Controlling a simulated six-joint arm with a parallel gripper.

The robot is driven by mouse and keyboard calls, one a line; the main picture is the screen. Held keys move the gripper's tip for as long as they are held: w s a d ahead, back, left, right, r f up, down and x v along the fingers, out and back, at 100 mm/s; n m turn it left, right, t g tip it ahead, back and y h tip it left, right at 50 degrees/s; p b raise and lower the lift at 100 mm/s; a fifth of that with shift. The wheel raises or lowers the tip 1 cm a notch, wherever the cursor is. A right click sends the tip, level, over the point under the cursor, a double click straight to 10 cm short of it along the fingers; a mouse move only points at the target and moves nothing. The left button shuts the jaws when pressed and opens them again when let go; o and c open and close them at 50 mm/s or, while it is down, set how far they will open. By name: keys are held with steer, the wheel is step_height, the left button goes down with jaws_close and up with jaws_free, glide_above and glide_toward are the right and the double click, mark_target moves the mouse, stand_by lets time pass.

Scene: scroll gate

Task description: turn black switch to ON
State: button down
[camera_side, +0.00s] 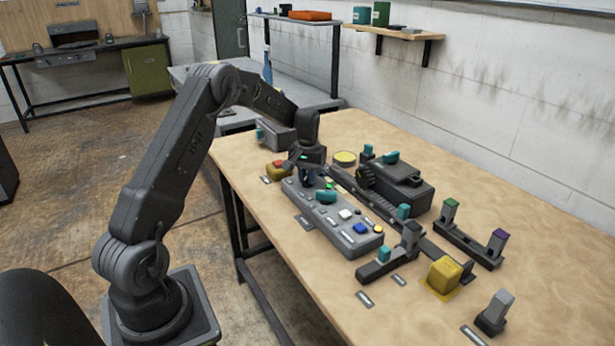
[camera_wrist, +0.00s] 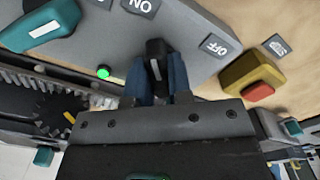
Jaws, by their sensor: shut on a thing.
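The black switch (camera_wrist: 155,52) stands on the grey control panel (camera_wrist: 190,22), between the blue fingers of my gripper (camera_wrist: 160,82). The gripper is shut on it. The ON label (camera_wrist: 140,6) is above the switch in the wrist view, and the OFF label (camera_wrist: 214,45) is to its right. The fingers hide part of the switch, so its exact setting is hard to tell. In the side view my gripper (camera_side: 307,178) is down at the far end of the panel (camera_side: 318,222), and the switch is hidden there.
A teal knob (camera_wrist: 42,24) and a lit green lamp (camera_wrist: 103,72) are left of the switch. A yellow box with a red button (camera_wrist: 255,82) is to its right. Toothed rails and a dark block (camera_side: 402,186) stand beside the panel.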

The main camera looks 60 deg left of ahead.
steer(key=shift+r+n, duration=0.1)
steer(key=shift+n, duration=0.5)
steer(key=c, duration=1)
jaws_free()
steer(key=shift+c, duration=0.2)
step_height(320, 180, up, 14)
